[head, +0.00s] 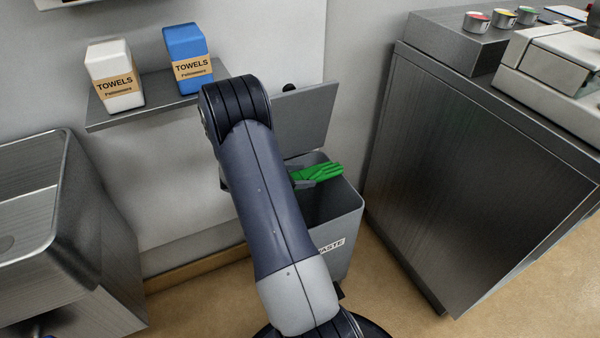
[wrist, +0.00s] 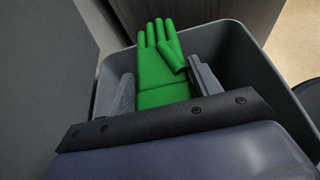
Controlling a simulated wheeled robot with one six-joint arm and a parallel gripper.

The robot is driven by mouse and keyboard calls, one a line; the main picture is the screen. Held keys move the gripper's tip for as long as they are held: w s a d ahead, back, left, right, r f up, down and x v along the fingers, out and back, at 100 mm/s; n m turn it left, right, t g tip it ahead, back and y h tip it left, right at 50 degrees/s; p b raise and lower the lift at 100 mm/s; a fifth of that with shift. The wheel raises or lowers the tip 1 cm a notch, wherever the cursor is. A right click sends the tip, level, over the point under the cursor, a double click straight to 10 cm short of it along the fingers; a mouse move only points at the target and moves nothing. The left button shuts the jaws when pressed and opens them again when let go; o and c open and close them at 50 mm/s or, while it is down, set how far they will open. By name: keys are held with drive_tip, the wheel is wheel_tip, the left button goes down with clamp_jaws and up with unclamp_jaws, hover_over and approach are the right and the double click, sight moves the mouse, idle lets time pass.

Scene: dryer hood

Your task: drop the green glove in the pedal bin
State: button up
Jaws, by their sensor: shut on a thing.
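The green glove (head: 320,173) is held in my gripper (head: 305,184), over the open mouth of the grey pedal bin (head: 345,228). In the wrist view my gripper (wrist: 162,88) is shut on the cuff of the glove (wrist: 162,60), and its fingers point away from me. The bin rim (wrist: 262,55) surrounds the glove in that view. The bin lid (head: 305,118) stands raised at the back, and a WASTE label is on the bin's front. My arm hides the left part of the bin. The bin's floor is too dark to make out.
A steel cabinet (head: 460,170) stands close to the right of the bin. A wall shelf (head: 150,108) with white (head: 114,75) and blue (head: 187,55) towel packs is at upper left. A steel sink (head: 60,230) is at left. Floor is clear in front of the cabinet.

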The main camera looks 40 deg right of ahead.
drive_tip(key=shift+f+b, duration=0.75)
drive_tip(key=shift+f, duration=0.7)
drive_tip(key=o, duration=1.1)
drive_tip(key=shift+c, duration=0.2)
drive_tip(key=p+v, duration=0.2)
drive_tip(key=v, duration=0.8)
drive_tip(key=shift+a+r, duration=0.2)
drive_tip(key=shift+a, duration=0.15)
drive_tip(key=shift+d, duration=0.1)
